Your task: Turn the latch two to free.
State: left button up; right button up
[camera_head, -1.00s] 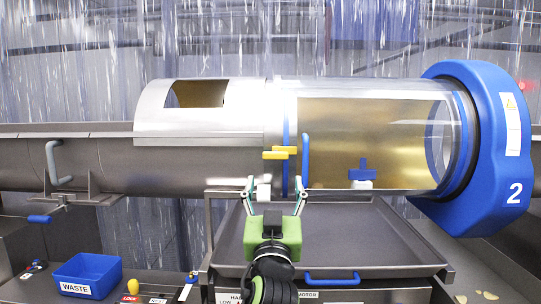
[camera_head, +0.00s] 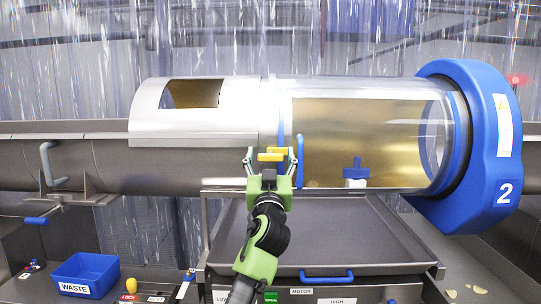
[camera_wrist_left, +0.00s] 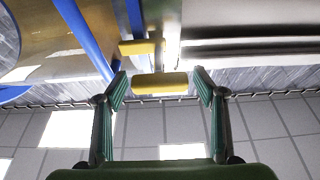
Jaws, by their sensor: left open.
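A yellow latch (camera_head: 271,156) sits at the joint between the metal chute and the clear drum (camera_head: 350,120), beside a blue upright handle (camera_head: 300,150). No number shows on the latch. My left gripper (camera_head: 270,161) is open, its fingers pointing up on either side of the latch. In the left wrist view the latch's yellow bar (camera_wrist_left: 160,85) lies between the two open fingertips (camera_wrist_left: 160,78), with gaps at both ends. A second yellow part (camera_wrist_left: 137,47) shows behind it. My right gripper is not in view.
A blue drum end ring (camera_head: 470,150) marked 2 stands at the right. A blue-handled fitting (camera_head: 355,170) sits lower on the drum. A metal tray (camera_head: 350,245) lies below, with a blue handle (camera_head: 326,277). A blue WASTE bin (camera_head: 86,273) stands at the lower left.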

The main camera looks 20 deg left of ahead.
pick_arm(q)
jog(key=c, duration=1.1)
jog(key=shift+r+m+h+p, duration=0.2)
jog(key=shift+m+h+p, duration=0.4)
jog(key=shift+m+p, duration=0.5)
jog(key=m+h+p, duration=0.2)
jog(key=m+p, duration=0.3)
jog(key=p, duration=0.1)
jog(key=m+g+h+p, duration=0.1)
jog(key=m+h+p, duration=0.1)
jog(key=m+p, duration=0.3)
jog(key=m+g+h+p, duration=0.1)
jog(key=m+h+p, duration=0.1)
jog(key=m+p, duration=0.4)
jog(key=shift+d+h+p, duration=0.2)
jog(key=shift+h+p, duration=0.2)
jog(key=shift+p, duration=0.5)
jog(key=shift+f+m+g+p, duration=0.25)
jog(key=shift+m+g+p, duration=0.25)
jog(key=shift+m+p, duration=0.5)
jog(key=shift+f+m+g, duration=0.2)
jog(key=shift+m+g, duration=0.1)
jog(key=shift+m, duration=0.8)
